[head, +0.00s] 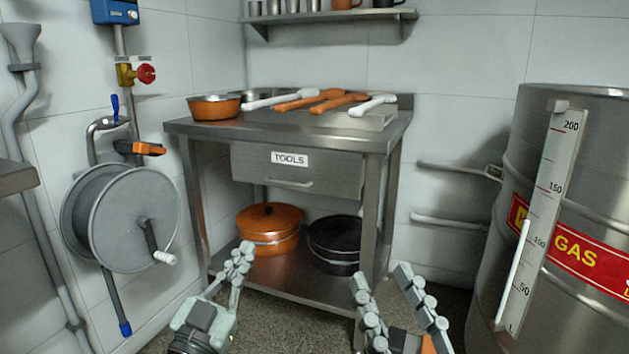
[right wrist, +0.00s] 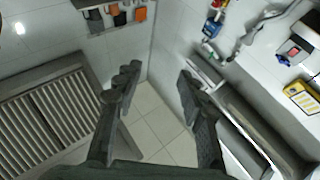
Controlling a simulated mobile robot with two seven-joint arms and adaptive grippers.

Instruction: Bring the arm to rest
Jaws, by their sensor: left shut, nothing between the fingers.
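My left gripper (head: 241,256) shows at the lower left of the middle in the head view. Its fingers are together with nothing between them, in front of the table's lower shelf. My right gripper (head: 381,275) is at the lower right of the middle in the head view. Its fingers stand apart, and the right wrist view (right wrist: 160,80) shows them open and empty. Neither gripper appears to be touching anything.
A steel table (head: 220,128) with a TOOLS drawer (head: 335,178) stands ahead, with spoons and a pan on top. Orange (head: 270,222) and black pots (head: 335,243) sit on its lower shelf. A hose reel (head: 105,220) hangs left. A steel tank (head: 590,190) stands right.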

